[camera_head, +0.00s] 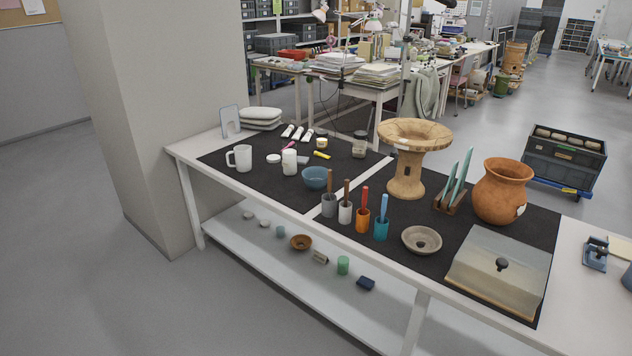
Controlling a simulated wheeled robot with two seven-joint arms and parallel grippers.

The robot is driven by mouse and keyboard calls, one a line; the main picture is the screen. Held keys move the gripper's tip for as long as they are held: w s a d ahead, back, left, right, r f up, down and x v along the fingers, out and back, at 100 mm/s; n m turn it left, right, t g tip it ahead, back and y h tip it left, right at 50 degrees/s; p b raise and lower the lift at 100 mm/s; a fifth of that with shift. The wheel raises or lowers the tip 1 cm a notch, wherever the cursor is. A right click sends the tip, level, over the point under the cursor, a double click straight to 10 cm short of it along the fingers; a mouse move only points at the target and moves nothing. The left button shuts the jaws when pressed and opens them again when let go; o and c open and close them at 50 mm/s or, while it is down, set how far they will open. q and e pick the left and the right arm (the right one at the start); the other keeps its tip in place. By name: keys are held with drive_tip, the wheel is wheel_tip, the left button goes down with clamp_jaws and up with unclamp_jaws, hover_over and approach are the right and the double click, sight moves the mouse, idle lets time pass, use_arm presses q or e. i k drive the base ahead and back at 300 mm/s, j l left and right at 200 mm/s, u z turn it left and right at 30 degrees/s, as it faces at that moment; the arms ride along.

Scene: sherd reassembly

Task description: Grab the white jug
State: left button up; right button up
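The white jug (240,158) stands upright on the dark mat near the left end of the table. Its handle points to the left in the picture. A white lidded jar (289,162) stands to its right, with a small white round lid or dish (273,158) between them. Nothing covers the jug. Neither of my grippers shows in the head view.
The white table (188,174) stands beside a wide pillar (150,110). A blue bowl (315,178), several tool cups, a tall footed vessel (408,165) and an orange pot (502,190) stand further right. The floor in front is clear.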

sight(242, 153)
drive_tip(key=i+j+z, duration=0.1)
drive_tip(key=i+j, duration=0.25)
drive_tip(key=i+j+z, duration=0.1)
drive_tip(key=i+j, duration=0.25)
drive_tip(key=i+j+z, duration=0.15)
drive_tip(key=i+j, duration=0.25)
drive_tip(key=i+j+z, duration=0.1)
drive_tip(key=i+j, duration=0.25)
drive_tip(key=i+j+z, duration=0.1)
drive_tip(key=i+j, duration=0.25)
drive_tip(key=j, duration=0.2)
drive_tip(key=i+j+z, duration=0.1)
drive_tip(key=i+j, duration=0.2)
drive_tip(key=j, duration=0.2)
